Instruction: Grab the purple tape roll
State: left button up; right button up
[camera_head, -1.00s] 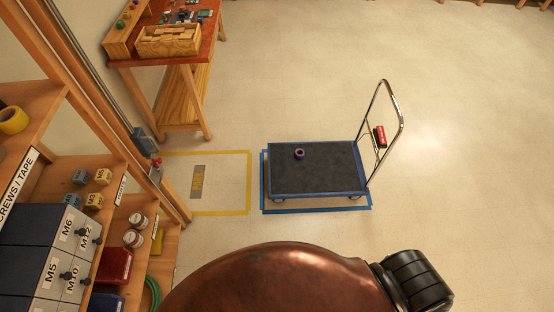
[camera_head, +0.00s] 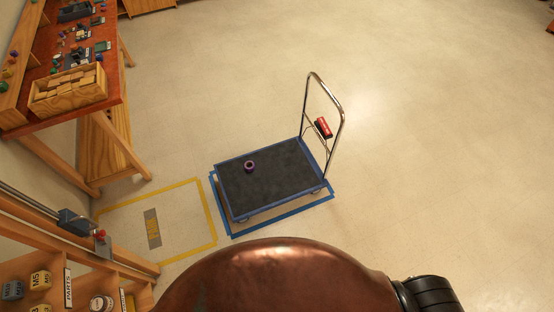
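The purple tape roll (camera_head: 249,166) lies on the dark deck of a blue-edged platform cart (camera_head: 279,190), left of the deck's middle. The cart stands on the floor ahead, inside a blue tape outline, with its chrome handle (camera_head: 342,118) at the right. Neither of my grippers is in view, so their state is hidden. The roll rests free on the deck with nothing touching it from above.
A wooden workbench (camera_head: 118,88) with a wooden box (camera_head: 68,92) stands at the upper left. A wooden shelf (camera_head: 142,270) is close at the lower left. A yellow floor outline (camera_head: 206,210) lies left of the cart. The floor (camera_head: 440,150) at the right is clear.

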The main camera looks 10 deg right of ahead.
aim_at(248, 162)
jog(key=z, duration=0.3)
jog(key=i, duration=0.7)
jog(key=u, duration=0.55)
jog(key=i, duration=0.7)
jog(key=u, duration=0.65)
